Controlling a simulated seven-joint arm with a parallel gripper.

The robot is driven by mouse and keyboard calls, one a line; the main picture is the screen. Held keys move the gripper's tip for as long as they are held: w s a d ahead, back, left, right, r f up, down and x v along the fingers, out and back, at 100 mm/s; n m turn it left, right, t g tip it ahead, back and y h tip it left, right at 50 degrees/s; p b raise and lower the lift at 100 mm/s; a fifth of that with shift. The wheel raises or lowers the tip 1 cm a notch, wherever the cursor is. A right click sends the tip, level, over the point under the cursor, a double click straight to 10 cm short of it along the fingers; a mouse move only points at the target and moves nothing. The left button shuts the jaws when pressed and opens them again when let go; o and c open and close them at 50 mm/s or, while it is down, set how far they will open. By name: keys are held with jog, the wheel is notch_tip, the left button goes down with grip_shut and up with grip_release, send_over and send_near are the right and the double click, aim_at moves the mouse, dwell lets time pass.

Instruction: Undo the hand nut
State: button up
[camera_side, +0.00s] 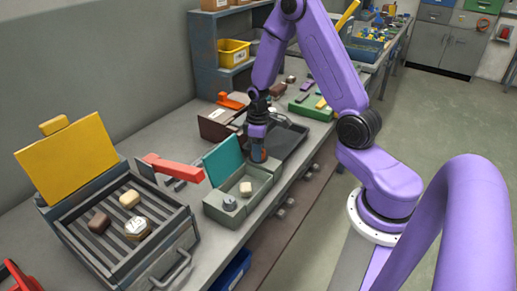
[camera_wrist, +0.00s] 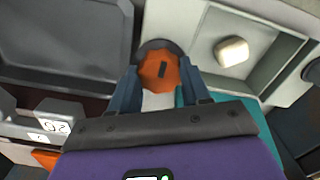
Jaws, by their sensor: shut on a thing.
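The hand nut (camera_wrist: 159,68) is an orange, many-sided knob with a dark slot in its top, in the wrist view. A dark round rim shows behind it. My gripper (camera_wrist: 160,84) has one blue-grey finger on each side of the nut and is shut on it. In the side view my gripper (camera_side: 258,155) points down at the far right end of the grey-green box (camera_side: 218,212), and the nut is mostly hidden there. The box's teal lid (camera_side: 223,160) stands open. Whether the nut has turned or loosened cannot be told.
The box holds a cream block (camera_side: 246,188) and a grey round piece (camera_side: 229,203). A dark tray (camera_side: 287,140) lies close behind my gripper. A red handle (camera_side: 174,167) juts between.

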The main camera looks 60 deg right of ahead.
jog(key=o, duration=1.1)
jog(key=shift+c, duration=0.2)
jog(key=shift+r, duration=0.15)
notch_tip(320, 180, up, 17)
jog(key=shift+a+r, duration=0.1)
jog(key=shift+a, duration=0.05)
jog(key=s+a+n, duration=0.4)
jog(key=s+a, duration=0.4)
jog(key=a, duration=0.5)
jog(key=s+a+n, duration=0.4)
jog(key=s, duration=1.2)
jog(key=shift+s+f, duration=0.2)
jog(key=shift+f, duration=0.1)
